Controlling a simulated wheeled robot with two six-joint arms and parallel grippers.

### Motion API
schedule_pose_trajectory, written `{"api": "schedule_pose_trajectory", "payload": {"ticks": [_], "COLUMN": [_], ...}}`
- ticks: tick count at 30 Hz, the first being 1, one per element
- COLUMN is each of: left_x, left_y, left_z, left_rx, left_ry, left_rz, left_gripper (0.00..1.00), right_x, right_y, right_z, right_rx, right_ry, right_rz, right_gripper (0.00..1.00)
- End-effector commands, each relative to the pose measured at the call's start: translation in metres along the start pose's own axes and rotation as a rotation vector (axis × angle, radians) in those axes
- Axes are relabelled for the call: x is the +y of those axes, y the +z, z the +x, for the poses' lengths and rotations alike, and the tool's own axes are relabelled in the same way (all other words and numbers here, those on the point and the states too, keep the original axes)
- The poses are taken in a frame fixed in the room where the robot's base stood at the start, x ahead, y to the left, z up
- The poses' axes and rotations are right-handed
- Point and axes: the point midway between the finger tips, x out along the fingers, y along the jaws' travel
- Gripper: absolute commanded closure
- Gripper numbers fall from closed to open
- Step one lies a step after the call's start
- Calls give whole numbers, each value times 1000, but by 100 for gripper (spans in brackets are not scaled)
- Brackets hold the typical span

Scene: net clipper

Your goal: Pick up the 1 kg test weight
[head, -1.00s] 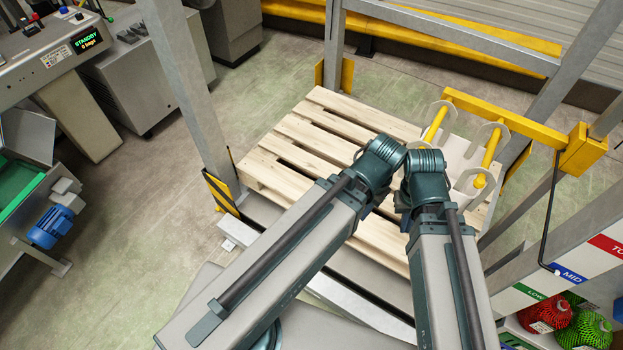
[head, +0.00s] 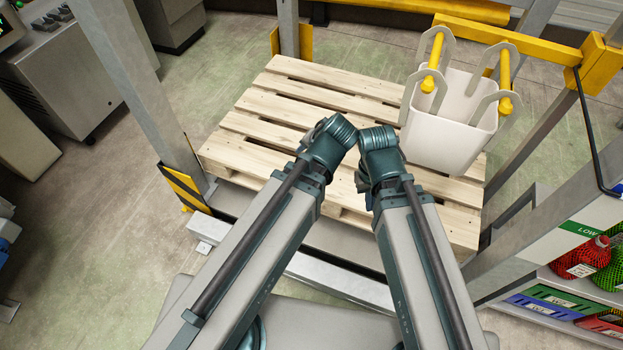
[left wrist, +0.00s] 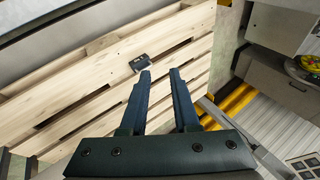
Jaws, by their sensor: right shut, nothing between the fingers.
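I cannot make out a 1 kg test weight for certain in either view. In the left wrist view a small dark block (left wrist: 140,63) with a pale mark lies on or over the pallet slats, just beyond the fingertips; I cannot tell what it is. My left gripper (left wrist: 159,72) is open there, its two dark fingers apart with nothing between them. In the head view both my arms reach over the pallet, wrists close together. My right gripper (head: 363,181) is mostly hidden under its wrist and is shut and empty. My left gripper's fingers are hidden in the head view.
A wooden pallet (head: 290,100) lies ahead inside a grey metal frame. A white bin (head: 450,135) with yellow handles stands or hangs at its right, under a yellow bar (head: 510,38). A shelf with netted red and green goods (head: 582,258) is at the right. Open floor lies left.

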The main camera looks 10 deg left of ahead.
Motion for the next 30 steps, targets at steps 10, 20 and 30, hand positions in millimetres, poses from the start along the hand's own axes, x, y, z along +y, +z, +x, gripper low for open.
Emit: {"api": "schedule_pose_trajectory", "payload": {"ticks": [10, 20, 30], "left_x": [20, 41, 78], "left_y": [-12, -29, -46], "left_z": [118, 196, 268], "left_rx": [168, 321, 466], "left_ry": [-249, -470, -680], "left_rz": [77, 192, 351], "left_gripper": [71, 71, 71], "right_x": [-14, -26, -38], "right_y": [-9, -16, -23], "right_z": [148, 268, 391], "right_rx": [2, 4, 5], "right_ry": [1, 2, 2], "right_rz": [0, 0, 0], "right_gripper": [100, 100, 100]}}
